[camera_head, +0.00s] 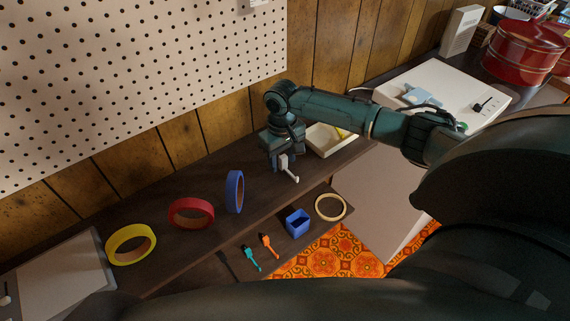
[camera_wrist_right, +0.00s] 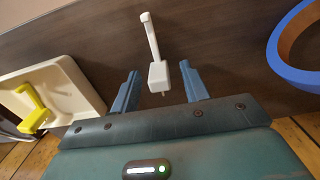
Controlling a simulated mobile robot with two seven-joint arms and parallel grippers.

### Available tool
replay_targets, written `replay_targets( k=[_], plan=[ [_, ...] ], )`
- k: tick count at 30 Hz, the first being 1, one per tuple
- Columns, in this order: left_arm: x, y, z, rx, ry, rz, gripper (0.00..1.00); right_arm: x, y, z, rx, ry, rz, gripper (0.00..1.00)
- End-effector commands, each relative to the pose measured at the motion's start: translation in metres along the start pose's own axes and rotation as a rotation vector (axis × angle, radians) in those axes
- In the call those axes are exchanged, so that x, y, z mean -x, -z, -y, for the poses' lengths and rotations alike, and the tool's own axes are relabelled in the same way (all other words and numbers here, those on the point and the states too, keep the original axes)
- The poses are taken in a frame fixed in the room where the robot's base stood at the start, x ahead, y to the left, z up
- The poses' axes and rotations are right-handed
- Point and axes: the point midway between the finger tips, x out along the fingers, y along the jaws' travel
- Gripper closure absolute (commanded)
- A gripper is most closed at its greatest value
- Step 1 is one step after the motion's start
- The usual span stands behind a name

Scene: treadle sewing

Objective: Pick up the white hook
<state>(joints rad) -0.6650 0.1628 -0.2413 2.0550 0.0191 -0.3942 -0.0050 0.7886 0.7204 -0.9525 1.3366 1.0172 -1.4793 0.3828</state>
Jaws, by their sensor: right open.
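The white hook (camera_wrist_right: 151,42) shows in the right wrist view as a slim bar with a small block at its near end and a short bent tip at its far end. Its block lies between the two blue-grey fingers of my right gripper (camera_wrist_right: 158,80), with a visible space on each side. The fingers are apart and not closed on it. In the head view the hook (camera_head: 293,177) shows just below the right gripper (camera_head: 283,163), over the dark shelf. The gripper partly hides it there. My left gripper is not in view.
A cream tray (camera_head: 318,145) with a yellow piece stands beside the right gripper. Blue (camera_head: 236,192), red (camera_head: 191,214) and yellow (camera_head: 130,244) tape rings stand to the left. A blue box (camera_head: 298,222) and cream ring (camera_head: 330,208) are in front. A pegboard (camera_head: 130,80) is behind.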

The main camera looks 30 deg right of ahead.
Motion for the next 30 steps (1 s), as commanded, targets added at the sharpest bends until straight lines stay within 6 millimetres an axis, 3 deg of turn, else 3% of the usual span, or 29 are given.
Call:
replay_targets(
  k=[3, 19, 30],
  plan=[
    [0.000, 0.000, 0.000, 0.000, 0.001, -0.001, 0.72, 0.000, 0.000, 0.000, 0.000, 0.000, 0.000, 0.55],
    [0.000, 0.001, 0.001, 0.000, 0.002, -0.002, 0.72, 0.000, 0.000, 0.000, 0.000, 0.000, 0.000, 0.99],
    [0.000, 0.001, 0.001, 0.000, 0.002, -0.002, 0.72, 0.010, 0.001, 0.000, 0.000, 0.001, -0.003, 1.00]
  ],
)
